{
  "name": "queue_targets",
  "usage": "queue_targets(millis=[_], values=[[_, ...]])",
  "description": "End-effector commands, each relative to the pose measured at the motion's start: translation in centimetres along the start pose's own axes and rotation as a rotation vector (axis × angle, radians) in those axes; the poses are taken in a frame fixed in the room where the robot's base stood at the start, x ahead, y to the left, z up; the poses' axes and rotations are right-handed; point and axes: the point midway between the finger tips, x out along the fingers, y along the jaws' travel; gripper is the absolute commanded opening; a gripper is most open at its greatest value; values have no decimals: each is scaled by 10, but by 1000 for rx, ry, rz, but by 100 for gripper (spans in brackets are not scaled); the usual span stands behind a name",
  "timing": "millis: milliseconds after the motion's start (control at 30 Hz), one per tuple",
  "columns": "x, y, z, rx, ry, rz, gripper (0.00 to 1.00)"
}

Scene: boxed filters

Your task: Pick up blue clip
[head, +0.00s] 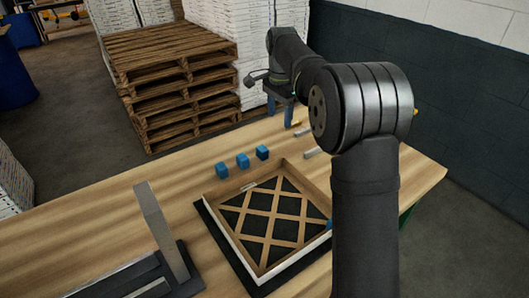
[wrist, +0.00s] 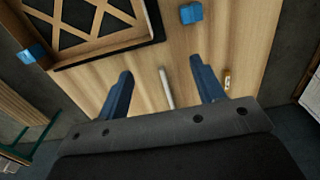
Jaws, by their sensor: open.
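Three small blue clips stand in a row on the wooden table behind the filter frame: a left one (head: 222,170), a middle one (head: 243,160) and a right one (head: 262,152). Another blue piece (head: 329,225) shows at the frame's right edge, partly hidden by my arm. In the wrist view, one blue clip (wrist: 191,13) lies on the table beyond the fingertips, and another (wrist: 32,54) is at the frame's edge. My gripper (head: 280,108) is open, with nothing held between its blue fingers. It also shows in the wrist view (wrist: 161,66), apart from the clips.
The filter frame (head: 222,193) with crossed slats sits on a dark mat. A silver rod (wrist: 166,88) shows between my fingers, and a small pale-yellow piece (wrist: 227,78) lies right of them. A metal upright (head: 162,230) stands front left. Pallets (head: 165,50) are behind the table.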

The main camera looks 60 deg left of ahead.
Motion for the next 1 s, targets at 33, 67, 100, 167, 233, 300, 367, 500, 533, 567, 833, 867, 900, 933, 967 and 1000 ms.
queue_targets(millis=[33, 67, 100, 167, 233, 300, 367, 500, 533, 567, 833, 867, 900, 933, 967, 1000], values=[[2, -20, 5, -4, 0, 0, 62], [2, -28, 7, -4, 0, 0, 62], [2, -38, 10, -3, 0, 0, 62], [3, -51, 14, -3, 0, 0, 62], [3, -61, 18, -1, 1, -1, 62], [3, -66, 21, 0, 1, -1, 62], [5, -69, 22, 0, 0, 0, 62], [23, -69, 22, 1, -1, 3, 62], [29, -69, 22, 1, 0, 2, 62], [35, -69, 22, 1, -1, 3, 62], [94, -69, 22, 1, 0, 2, 62], [100, -69, 22, 1, 0, 1, 62], [106, -69, 22, 1, 0, 2, 62], [110, -69, 22, 1, 0, 1, 62], [114, -69, 22, 1, 0, -1, 62], [118, -69, 22, 1, 0, -1, 62]])
